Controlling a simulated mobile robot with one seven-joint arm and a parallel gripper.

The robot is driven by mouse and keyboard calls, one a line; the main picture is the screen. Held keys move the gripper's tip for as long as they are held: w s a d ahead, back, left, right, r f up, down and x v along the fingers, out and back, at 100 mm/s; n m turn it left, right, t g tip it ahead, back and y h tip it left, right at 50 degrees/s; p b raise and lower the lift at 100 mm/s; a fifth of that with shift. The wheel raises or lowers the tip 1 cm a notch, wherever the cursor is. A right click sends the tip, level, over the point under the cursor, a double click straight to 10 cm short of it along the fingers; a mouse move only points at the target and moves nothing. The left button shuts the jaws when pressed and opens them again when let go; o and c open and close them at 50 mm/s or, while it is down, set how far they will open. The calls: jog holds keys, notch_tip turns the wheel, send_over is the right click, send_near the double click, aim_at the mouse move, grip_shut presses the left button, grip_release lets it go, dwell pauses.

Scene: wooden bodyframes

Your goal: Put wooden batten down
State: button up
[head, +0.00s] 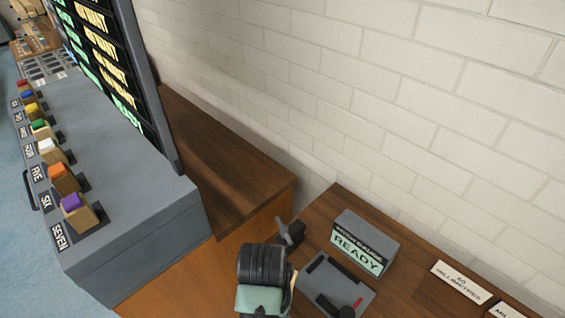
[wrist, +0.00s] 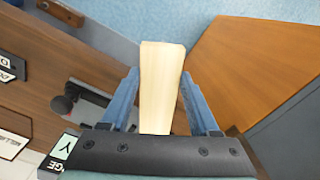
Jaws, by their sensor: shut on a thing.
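The pale wooden batten (wrist: 161,85) stands out lengthwise between the two blue-grey fingers of my gripper (wrist: 160,76) in the wrist view. My gripper is shut on it, with a finger on each side. The far end of the batten is free, over blue floor and wooden surfaces. In the head view, my dark wrist is at the bottom centre, by the wooden bench (head: 403,283). It hides the fingers and nearly all of the batten. Whether the batten touches anything below cannot be told.
A grey box reading READY (head: 364,243) and a grey plate with a black handle (head: 322,279) sit right of my wrist. A white millimetre label (head: 461,283) lies farther right. A grey console (head: 150,210) with coloured blocks stands left. A white brick wall (head: 400,100) runs behind.

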jog(key=d+n, duration=0.1)
jog(key=n, duration=0.1)
jog(key=s+d+n, duration=0.1)
jog(key=d, duration=0.1)
jog(key=shift+s+n, duration=0.15)
jog(key=shift+n, duration=0.25)
jog(key=shift+a, duration=0.15)
